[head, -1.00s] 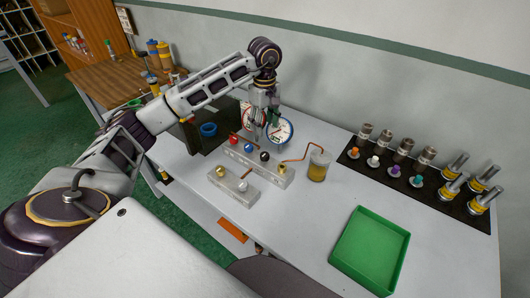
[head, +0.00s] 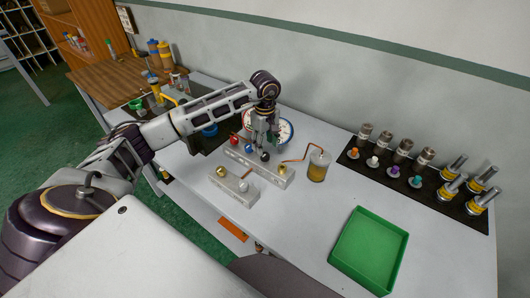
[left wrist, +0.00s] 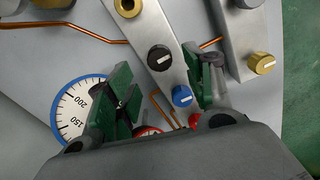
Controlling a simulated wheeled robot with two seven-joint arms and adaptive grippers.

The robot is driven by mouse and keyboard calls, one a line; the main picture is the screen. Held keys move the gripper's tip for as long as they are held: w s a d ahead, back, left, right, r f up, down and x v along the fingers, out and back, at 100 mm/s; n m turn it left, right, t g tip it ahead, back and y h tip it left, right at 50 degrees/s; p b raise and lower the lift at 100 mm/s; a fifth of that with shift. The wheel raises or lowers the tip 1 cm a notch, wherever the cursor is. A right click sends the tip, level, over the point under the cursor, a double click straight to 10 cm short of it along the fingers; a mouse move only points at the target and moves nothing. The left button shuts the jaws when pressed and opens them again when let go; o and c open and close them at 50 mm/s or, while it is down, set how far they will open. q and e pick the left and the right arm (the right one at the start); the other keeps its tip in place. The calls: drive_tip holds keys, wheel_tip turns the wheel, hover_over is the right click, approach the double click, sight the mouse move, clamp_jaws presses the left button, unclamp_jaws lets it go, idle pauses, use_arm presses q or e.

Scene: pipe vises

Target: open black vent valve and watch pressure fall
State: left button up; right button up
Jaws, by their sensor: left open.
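The black valve knob (head: 265,156) sits on a long grey valve block (head: 277,177), beside a blue knob (head: 248,148) and a red knob (head: 233,139). In the left wrist view the black knob (left wrist: 160,58) has a white line, and the blue knob (left wrist: 182,96) is nearer the gripper. My left gripper (head: 264,138) points down above the block, open and empty. Its green-padded fingers (left wrist: 163,92) appear on either side of the block. A blue-rimmed gauge (left wrist: 75,112) shows 150 and 200; its needle is hidden by a finger. My right gripper is not in view.
A smaller block (head: 234,188) with brass and silver knobs stands in front. A copper tube runs to a jar (head: 318,166) of yellow liquid. A green tray (head: 370,250) and a dark mat (head: 400,176) with metal cylinders lie to the right. Table space between is clear.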

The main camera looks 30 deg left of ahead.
sight(265, 155)
use_arm(q)
wheel_tip(265, 155, down, 4)
drive_tip(key=shift+f+p, duration=0.3)
drive_tip(key=shift+f, duration=0.35)
drive_tip(key=c, duration=1)
drive_tip(key=shift+c, duration=0.2)
